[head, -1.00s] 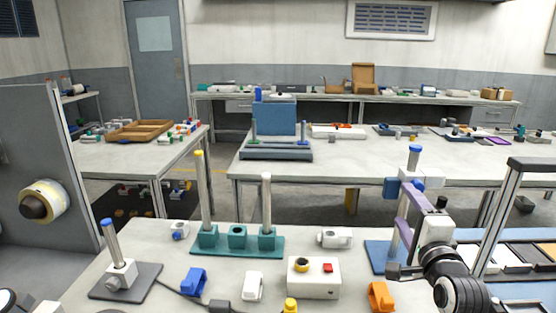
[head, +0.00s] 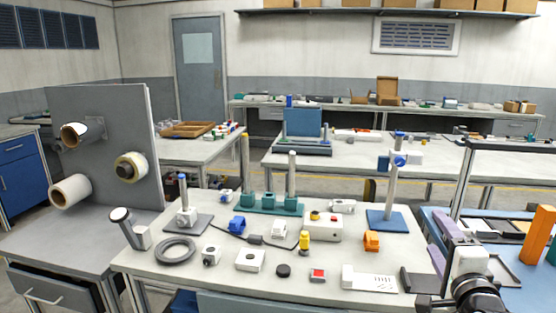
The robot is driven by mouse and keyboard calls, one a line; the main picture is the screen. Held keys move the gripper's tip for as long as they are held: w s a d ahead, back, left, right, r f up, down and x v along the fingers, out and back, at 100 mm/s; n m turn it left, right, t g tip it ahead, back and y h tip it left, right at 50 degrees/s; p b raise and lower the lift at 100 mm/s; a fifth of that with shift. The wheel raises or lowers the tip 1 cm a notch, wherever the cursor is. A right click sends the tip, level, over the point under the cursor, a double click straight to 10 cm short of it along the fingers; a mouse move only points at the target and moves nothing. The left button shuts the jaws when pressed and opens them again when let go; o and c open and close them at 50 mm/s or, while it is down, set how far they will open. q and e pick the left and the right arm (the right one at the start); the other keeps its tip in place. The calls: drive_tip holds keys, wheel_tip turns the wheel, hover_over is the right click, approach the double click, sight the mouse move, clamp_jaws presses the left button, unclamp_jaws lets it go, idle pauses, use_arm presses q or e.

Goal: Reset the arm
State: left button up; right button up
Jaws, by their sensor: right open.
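My right gripper (head: 424,292) is at the lower right, over the right end of the near workbench (head: 220,277). Its dark fingers point left and stand apart, with nothing seen between them. My right arm, with white, purple and black parts, comes in from the lower right. A blue base with an upright post (head: 391,190) and a blue clamp stands behind the gripper, apart from it. My left gripper is out of view.
A grey panel (head: 100,120) at the left carries several rolls. On the near bench are a teal base with two posts (head: 268,207), a white control box (head: 324,228), an orange block (head: 371,241) and a dark ring (head: 175,250). An orange upright (head: 537,234) stands at the right.

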drive_tip(key=s+a+f+n+g+y, duration=0.1)
drive_tip(key=s+a+f+n, duration=0.2)
drive_tip(key=f, duration=0.4)
drive_tip(key=s+a+f+n+g+y, duration=0.1)
drive_tip(key=s+a+f+n+g, duration=0.2)
drive_tip(key=f, duration=0.4)
drive_tip(key=s+a+f+n+y, duration=0.1)
drive_tip(key=s+a+f+n, duration=0.2)
drive_tip(key=f, duration=0.4)
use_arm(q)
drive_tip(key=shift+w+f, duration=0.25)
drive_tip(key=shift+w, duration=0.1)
use_arm(e)
drive_tip(key=s+a+f+n+g, duration=0.1)
drive_tip(key=s+a+f+n, duration=0.1)
drive_tip(key=s+f+n, duration=0.2)
drive_tip(key=s+a+f+n+g+y, duration=0.1)
drive_tip(key=s+a+f+n+g, duration=0.1)
drive_tip(key=s+f, duration=0.5)
drive_tip(key=s+a+f+n+g+y, duration=0.1)
drive_tip(key=s+a+f+n, duration=0.3)
drive_tip(key=s, duration=0.7)
wheel_tip(320, 180, down, 2)
drive_tip(key=shift+s+a+f+n+g, duration=0.1)
drive_tip(key=shift+s+a+n+g, duration=0.25)
drive_tip(key=shift+n, duration=0.65)
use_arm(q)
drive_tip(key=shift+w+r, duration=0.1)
use_arm(e)
drive_tip(key=shift+d, duration=0.1)
